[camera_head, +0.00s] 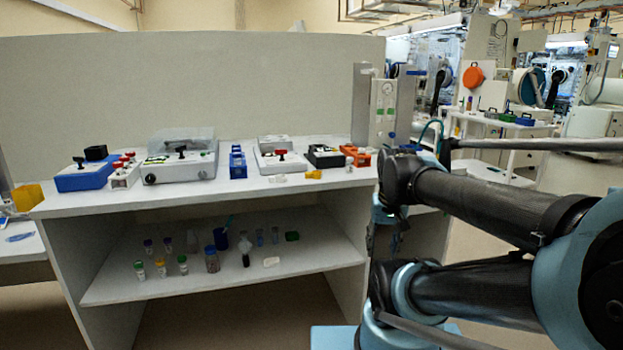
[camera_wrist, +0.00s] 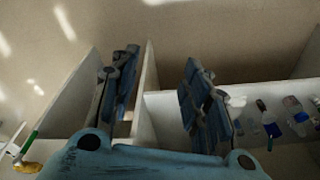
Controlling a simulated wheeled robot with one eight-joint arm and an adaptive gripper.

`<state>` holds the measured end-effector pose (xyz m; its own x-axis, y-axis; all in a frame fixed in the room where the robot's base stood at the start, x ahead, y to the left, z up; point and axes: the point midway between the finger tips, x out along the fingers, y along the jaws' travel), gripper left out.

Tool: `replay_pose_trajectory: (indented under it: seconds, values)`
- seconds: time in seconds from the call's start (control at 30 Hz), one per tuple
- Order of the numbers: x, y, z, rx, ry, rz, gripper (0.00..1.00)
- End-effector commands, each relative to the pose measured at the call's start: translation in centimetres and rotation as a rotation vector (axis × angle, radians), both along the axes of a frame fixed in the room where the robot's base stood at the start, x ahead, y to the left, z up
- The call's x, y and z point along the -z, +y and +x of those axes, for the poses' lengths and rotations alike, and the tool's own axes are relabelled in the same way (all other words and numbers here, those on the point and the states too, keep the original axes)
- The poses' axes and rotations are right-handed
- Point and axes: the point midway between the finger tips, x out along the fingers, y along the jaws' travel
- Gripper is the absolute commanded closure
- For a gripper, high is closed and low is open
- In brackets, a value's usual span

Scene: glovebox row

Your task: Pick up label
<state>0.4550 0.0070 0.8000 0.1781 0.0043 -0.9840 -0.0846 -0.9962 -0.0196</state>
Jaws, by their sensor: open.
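No piece can be told for certain as the label. A small pale flat piece (camera_head: 271,261) lies on the lower shelf near its front edge in the head view. A small white piece (camera_wrist: 237,101) shows just right of my right finger in the wrist view; I cannot tell whether it is the same one. My gripper (camera_wrist: 160,62) is open, its two blue-black fingers wide apart with nothing between them but a panel edge and bare surfaces beyond. The gripper is not clearly visible in the head view, where my arm reaches in from the right.
Side panels bound the shelf.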

Motion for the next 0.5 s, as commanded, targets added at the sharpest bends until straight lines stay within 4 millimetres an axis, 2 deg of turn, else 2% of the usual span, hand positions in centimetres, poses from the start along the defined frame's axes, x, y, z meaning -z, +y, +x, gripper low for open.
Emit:
replay_pose_trajectory:
  seconds: [0.03, 0.2, 0.5]
  values:
    - [-1.9, 0.4, 1.3, 0.037, 0.007, 0.009, 0.57]
    - [-7.6, 2.1, 5.5, 0.21, 0.034, 0.045, 0.57]
    - [-16.3, 6.4, 13.4, 0.522, 0.085, 0.088, 0.57]
